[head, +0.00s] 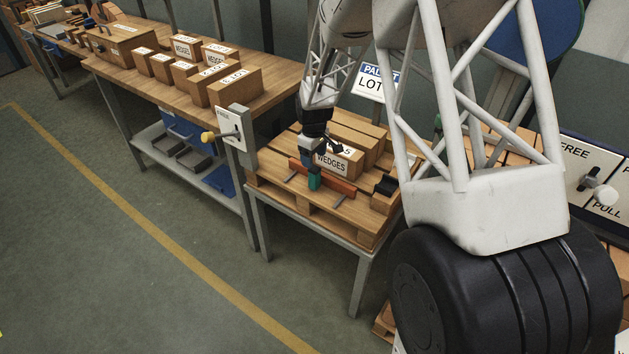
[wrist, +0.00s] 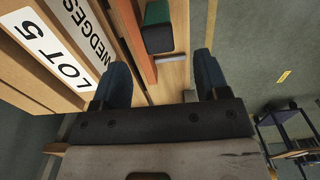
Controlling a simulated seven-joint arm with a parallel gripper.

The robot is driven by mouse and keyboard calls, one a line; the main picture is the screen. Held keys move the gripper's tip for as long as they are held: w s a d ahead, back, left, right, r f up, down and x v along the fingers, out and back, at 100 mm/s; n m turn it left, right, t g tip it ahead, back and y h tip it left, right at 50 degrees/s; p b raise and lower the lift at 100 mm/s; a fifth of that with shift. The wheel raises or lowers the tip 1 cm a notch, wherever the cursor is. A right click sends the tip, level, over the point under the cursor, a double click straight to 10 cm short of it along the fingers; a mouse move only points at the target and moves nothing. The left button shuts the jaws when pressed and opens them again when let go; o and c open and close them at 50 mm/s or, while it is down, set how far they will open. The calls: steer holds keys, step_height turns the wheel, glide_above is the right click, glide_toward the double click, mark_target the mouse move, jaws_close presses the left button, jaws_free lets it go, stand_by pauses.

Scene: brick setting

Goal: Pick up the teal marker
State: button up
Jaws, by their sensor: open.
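The teal marker (head: 315,182) is a small block at the front edge of the wooden pallet, by a reddish-brown bar. In the wrist view the teal marker (wrist: 158,14) shows at the top, with a green face and a dark side. My gripper (head: 321,154) is over the front part of the pallet, close to the marker and the WEDGES box. In the wrist view my gripper (wrist: 162,80) has its two dark fingers wide apart with nothing between them. The marker lies beyond the fingertips, roughly in line with the gap.
The WEDGES box (head: 333,161) stands right behind the gripper; its LOT 5 label is close to the left finger in the wrist view. The reddish-brown bar (head: 343,187) lies along the pallet (head: 356,217). A workbench (head: 152,82) with several boxes is at left. The floor (head: 60,230) is clear.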

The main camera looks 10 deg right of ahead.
mark_target(315, 168)
steer(key=shift+f, duration=0.1)
steer(key=shift+f, duration=1.15)
steer(key=shift+f, duration=0.1)
steer(key=shift+d+f, duration=0.15)
steer(key=shift+f, duration=2.4)
steer(key=c, duration=1)
steer(key=shift+r, duration=0.15)
